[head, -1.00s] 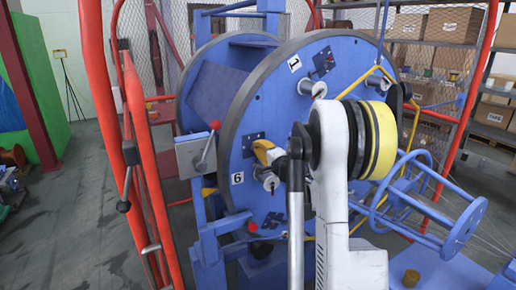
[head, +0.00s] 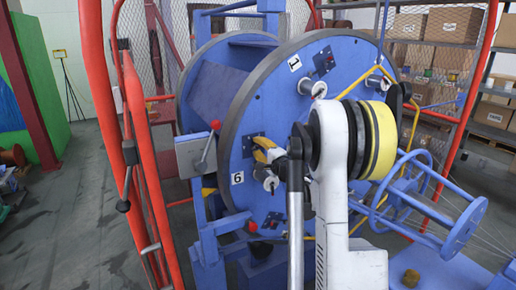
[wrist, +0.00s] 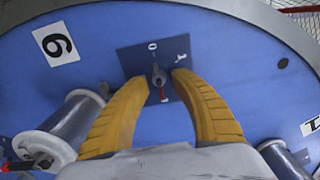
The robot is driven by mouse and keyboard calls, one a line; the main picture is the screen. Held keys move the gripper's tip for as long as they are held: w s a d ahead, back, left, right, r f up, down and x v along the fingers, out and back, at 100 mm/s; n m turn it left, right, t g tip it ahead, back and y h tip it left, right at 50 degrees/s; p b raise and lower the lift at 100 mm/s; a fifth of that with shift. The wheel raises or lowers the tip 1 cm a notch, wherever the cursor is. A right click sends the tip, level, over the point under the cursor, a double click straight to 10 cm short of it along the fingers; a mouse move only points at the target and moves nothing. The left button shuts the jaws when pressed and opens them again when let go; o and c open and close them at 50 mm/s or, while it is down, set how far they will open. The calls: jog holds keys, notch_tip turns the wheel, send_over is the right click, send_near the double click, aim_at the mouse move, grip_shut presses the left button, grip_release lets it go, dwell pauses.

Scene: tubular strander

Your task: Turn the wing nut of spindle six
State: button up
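The large blue disc (head: 262,105) carries a white label "6" (head: 237,178). In the wrist view the label (wrist: 56,44) is beside a dark plate (wrist: 135,60) with a small grey pointed knob (wrist: 158,77). My gripper (wrist: 160,79) has yellow fingers apart on either side of this knob, with gaps visible and no clear contact. In the head view my gripper (head: 264,149) is just above that spindle (head: 268,180).
A grey box with a red-knobbed lever (head: 208,150) stands left of the disc. Red guard frame posts (head: 135,130) rise at the left. Another spindle (head: 312,87) by label "1" is higher on the disc. A blue reel frame (head: 460,222) is at right.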

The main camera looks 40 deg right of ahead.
jog(key=shift+s, duration=0.1)
jog(key=v, duration=1.2)
dwell(0.4)
